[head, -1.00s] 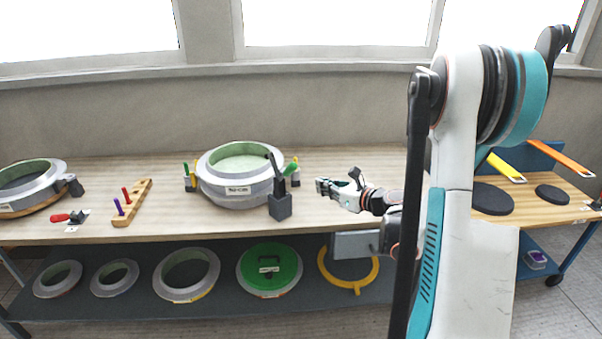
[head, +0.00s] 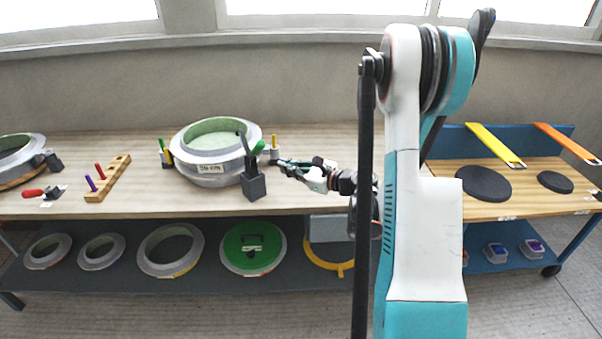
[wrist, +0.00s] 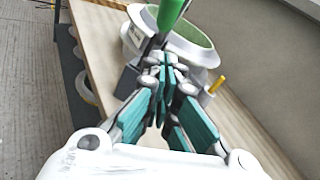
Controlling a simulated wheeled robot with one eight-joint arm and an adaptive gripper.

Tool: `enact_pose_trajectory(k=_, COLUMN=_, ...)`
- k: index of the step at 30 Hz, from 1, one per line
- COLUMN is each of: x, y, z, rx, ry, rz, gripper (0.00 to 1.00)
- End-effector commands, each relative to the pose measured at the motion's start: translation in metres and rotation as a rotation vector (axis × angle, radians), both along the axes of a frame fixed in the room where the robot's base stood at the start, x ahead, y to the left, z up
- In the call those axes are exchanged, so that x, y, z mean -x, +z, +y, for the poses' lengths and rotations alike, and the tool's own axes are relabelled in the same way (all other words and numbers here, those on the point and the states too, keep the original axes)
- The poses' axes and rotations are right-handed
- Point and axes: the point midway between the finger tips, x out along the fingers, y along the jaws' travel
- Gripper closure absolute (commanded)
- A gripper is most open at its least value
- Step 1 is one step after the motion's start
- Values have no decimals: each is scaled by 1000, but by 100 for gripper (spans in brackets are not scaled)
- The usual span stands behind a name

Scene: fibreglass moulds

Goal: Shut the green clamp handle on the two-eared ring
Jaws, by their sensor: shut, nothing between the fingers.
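The two-eared ring (head: 212,172) is a grey metal ring with a pale green inside, on the wooden bench. A green clamp handle (head: 258,147) tilts up at its right side, by a dark block (head: 254,184) in front of the ring. In the wrist view the green handle (wrist: 172,12) is large at the top, on a grey bar just beyond my fingertips. My gripper (head: 279,162) is right of the handle, pointing left at it. In the wrist view my gripper (wrist: 165,70) has its fingers together with nothing between them. I cannot tell whether they touch the handle.
A yellow pin (head: 274,142) stands at the ring's right ear, close to my gripper. A wooden rack (head: 110,178) with pegs and a red-handled clamp (head: 34,193) are at the left. The bench (head: 310,198) is bare in front of my gripper. Several rings lie on the lower shelf.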

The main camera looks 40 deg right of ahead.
Motion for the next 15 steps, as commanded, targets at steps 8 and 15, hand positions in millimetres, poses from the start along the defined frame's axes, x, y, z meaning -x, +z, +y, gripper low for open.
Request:
enact_pose_trajectory(k=8, x=-34, y=13, z=18, rx=0, ry=1, rz=0, gripper=100)
enact_pose_trajectory(k=15, x=-43, y=21, z=23, rx=-1, ry=-1, rz=0, gripper=100)
